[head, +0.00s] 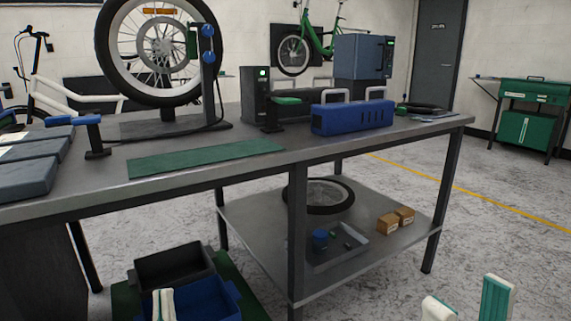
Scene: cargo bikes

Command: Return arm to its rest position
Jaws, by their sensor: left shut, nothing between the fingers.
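The tip of my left gripper (163,303) shows at the bottom left in the head view. Its pale fingers are together and hold nothing. It appears in front of a blue bin (205,303) below the bench. My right gripper (468,303) shows at the bottom right, with its two white and teal fingers apart and nothing seen between them. Both arms are out of view below the frame, so their pose cannot be seen.
A workbench (330,149) spans the view, bearing a wheel on a stand (158,50), a green mat (205,158) and a blue box (352,117). Its lower shelf (340,275) holds a tire and cartons. Open floor (500,210) lies right.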

